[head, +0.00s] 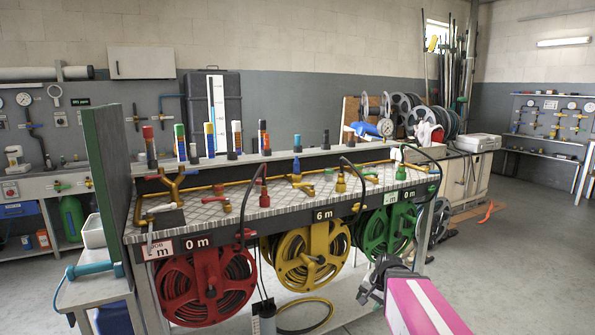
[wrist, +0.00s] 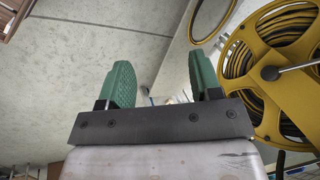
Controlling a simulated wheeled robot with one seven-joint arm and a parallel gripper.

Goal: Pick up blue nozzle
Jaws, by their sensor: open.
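A blue nozzle-like piece (head: 90,269) lies on its side on a small white side table (head: 95,292) at the lower left of the head view. A small blue fitting (head: 297,144) also stands on the raised shelf of the bench; I cannot tell for sure which one is the blue nozzle. My gripper (head: 368,285) is low in front of the bench, right of the yellow reel and well apart from both. In the wrist view my gripper (wrist: 163,78) has its green fingertips apart with nothing between them. No blue nozzle shows clearly there.
The bench (head: 225,212) carries yellow pipes and coloured valves. Below it hang a red reel (head: 205,285), a yellow reel (head: 312,256) and a green reel (head: 386,232). A green panel (head: 108,175) stands at the bench's left end. Open floor (head: 530,270) lies to the right.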

